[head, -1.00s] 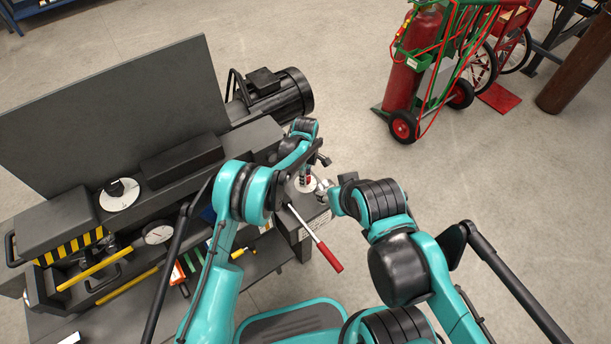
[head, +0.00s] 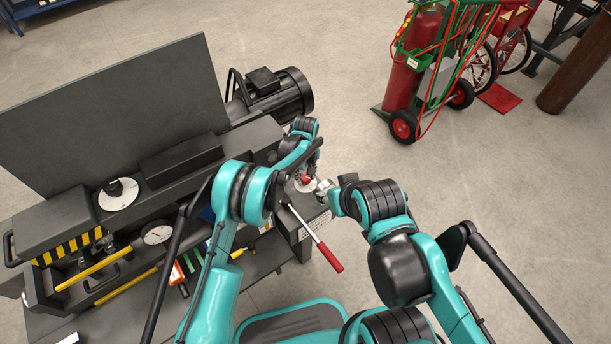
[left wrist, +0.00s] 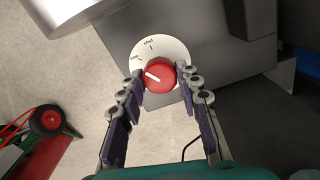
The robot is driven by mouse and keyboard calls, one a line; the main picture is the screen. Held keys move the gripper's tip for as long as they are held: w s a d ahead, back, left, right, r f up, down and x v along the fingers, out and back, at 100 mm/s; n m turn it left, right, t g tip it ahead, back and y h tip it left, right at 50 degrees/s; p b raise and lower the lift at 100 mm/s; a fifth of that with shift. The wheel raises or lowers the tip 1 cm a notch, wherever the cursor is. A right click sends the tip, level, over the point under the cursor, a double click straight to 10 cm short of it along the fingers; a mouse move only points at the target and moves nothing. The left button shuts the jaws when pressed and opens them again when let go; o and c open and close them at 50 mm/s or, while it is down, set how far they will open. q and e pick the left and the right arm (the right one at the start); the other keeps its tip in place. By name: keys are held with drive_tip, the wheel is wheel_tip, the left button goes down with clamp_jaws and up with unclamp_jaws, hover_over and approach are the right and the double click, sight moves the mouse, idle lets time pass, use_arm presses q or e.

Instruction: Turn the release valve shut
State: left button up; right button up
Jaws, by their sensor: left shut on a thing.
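The release valve is a round red knob (left wrist: 160,76) with a white pointer line, on a white dial plate (left wrist: 176,50). The word "shut" is at the plate's top, with a second, unclear label to its left. The pointer slants up and left, toward that second label rather than "shut". My left gripper (left wrist: 163,78) is closed on the knob, one finger on each side. In the head view the red knob (head: 306,179) shows small below my left wrist. My right gripper (head: 327,191) is close to the right of the dial; its fingers are too small to read.
A red-handled lever (head: 329,257) sticks out toward me below the valve. The dark bench (head: 175,185) carries a gauge (head: 157,233), a dial and yellow bars. A black motor (head: 275,95) is behind. A cart with a red cylinder (head: 412,60) stands back right. Floor between is clear.

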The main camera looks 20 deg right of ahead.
sight(306, 177)
use_arm(q)
drive_tip(key=m, duration=0.6)
drive_tip(key=shift+m, duration=0.3)
idle(0.4)
drive_tip(key=o, duration=1.2)
drive_tip(key=shift+c, duration=0.2)
drive_tip(key=shift+r, duration=0.1)
wheel_tip(306, 177, up, 12)
